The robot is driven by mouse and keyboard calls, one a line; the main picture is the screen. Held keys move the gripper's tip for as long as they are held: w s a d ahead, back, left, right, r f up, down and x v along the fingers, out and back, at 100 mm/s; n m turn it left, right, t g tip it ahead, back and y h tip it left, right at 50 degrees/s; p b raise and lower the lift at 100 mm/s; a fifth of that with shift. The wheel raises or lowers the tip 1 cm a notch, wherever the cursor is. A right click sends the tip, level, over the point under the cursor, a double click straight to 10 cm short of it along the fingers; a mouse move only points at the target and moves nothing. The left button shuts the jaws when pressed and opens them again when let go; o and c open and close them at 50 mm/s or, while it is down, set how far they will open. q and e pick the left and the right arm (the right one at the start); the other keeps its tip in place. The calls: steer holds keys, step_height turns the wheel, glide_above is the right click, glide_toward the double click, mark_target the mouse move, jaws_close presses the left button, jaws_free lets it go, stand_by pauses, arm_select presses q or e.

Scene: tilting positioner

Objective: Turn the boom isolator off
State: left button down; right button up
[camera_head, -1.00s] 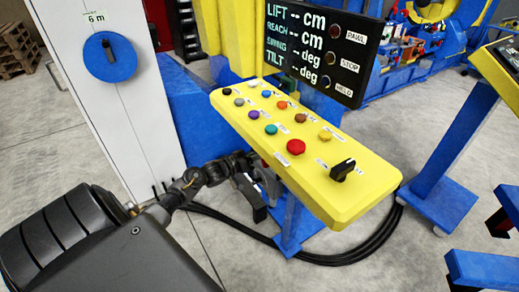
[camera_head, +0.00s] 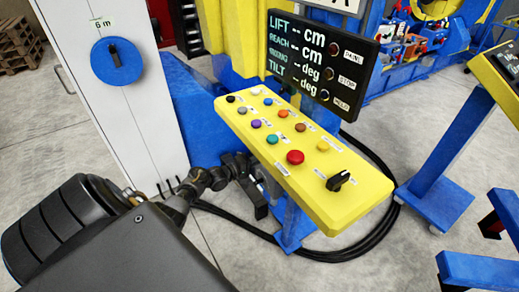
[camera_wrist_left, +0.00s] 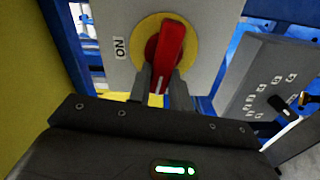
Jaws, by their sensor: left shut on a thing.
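The boom isolator shows in the left wrist view as a red handle (camera_wrist_left: 168,52) on a yellow disc (camera_wrist_left: 189,38), set on a grey box (camera_wrist_left: 218,22). An "ON" label (camera_wrist_left: 121,48) is left of the disc. The handle stands nearly upright in that picture, its white mark at the lower end, away from the label. My left gripper (camera_wrist_left: 160,84) is shut on the handle, one finger on each side. In the head view my left gripper (camera_head: 254,196) is low beside the yellow button panel (camera_head: 320,204), and the isolator is hidden. My right gripper is not in view.
The panel carries coloured buttons, a red button (camera_head: 295,157) and a black selector (camera_head: 339,181). A display (camera_head: 318,62) stands behind it. A white cabinet (camera_head: 135,125) with a blue dial (camera_head: 114,61) is at left. Black cables (camera_head: 340,256) loop on the floor.

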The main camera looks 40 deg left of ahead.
arm_select(q)
steer(key=shift+n, duration=0.9)
steer(key=shift+f, duration=0.1)
steer(key=c, duration=1.3)
jaws_free()
steer(key=shift+s, duration=0.1)
steer(key=v, duration=1)
steer(key=shift+s+a+p, duration=0.15)
steer(key=shift+s+p, duration=0.1)
steer(key=shift+p, duration=0.1)
steer(key=shift+f, duration=0.1)
